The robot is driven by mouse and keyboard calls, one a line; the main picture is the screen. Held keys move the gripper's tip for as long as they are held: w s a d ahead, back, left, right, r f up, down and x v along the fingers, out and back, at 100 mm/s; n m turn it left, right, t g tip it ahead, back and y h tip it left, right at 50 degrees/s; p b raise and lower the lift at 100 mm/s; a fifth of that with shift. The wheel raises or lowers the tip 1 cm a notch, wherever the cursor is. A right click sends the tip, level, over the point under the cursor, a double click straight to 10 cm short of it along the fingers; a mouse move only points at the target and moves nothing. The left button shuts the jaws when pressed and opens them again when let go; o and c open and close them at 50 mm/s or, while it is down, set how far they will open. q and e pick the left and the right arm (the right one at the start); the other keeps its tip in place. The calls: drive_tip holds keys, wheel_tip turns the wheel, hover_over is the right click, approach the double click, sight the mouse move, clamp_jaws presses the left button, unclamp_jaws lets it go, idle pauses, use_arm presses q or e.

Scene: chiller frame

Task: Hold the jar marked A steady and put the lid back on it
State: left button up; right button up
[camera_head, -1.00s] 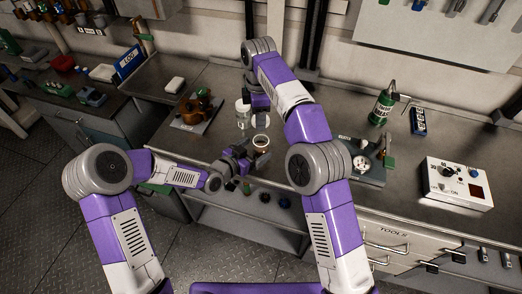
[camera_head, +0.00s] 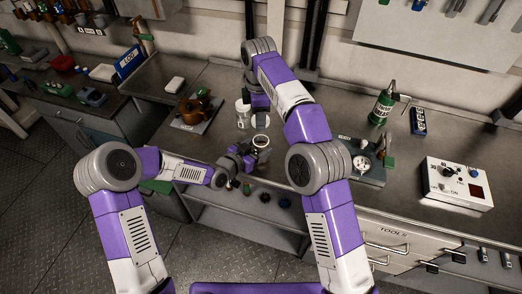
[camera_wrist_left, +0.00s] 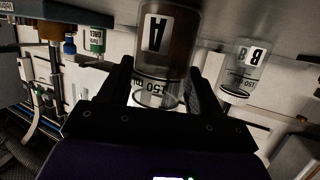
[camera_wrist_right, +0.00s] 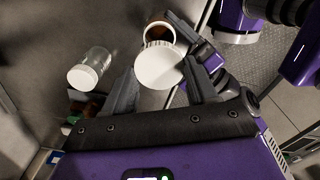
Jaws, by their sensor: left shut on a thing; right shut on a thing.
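Jar A (camera_wrist_left: 165,50), clear with dark brown contents and a white "A" label, appears upside down in the left wrist view. My left gripper (camera_wrist_left: 160,95) is shut on it, fingers on either side of the clear "150 ml" part. In the head view, jar A (camera_head: 261,143) stands upright and open near the bench's front edge. The open mouth of jar A (camera_wrist_right: 159,33) also shows in the right wrist view. My right gripper (camera_wrist_right: 161,78) is shut on the round white lid (camera_wrist_right: 158,68), which is apart from the jar and partly overlaps it in view. The right fingertips are hard to make out in the head view.
Clear jar B (camera_wrist_left: 246,66) stands close by; it also shows in the right wrist view (camera_wrist_right: 92,66). A tray with a brown object (camera_head: 196,110) lies left, another tray (camera_head: 360,165) right. A green bottle (camera_head: 382,108) and control box (camera_head: 455,185) stand farther right.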

use_arm(q)
drive_tip(key=shift+c, duration=1.3)
use_arm(e)
drive_tip(key=shift+f, duration=2.5)
drive_tip(key=shift+f, duration=0.9)
drive_tip(key=shift+f, duration=0.5)
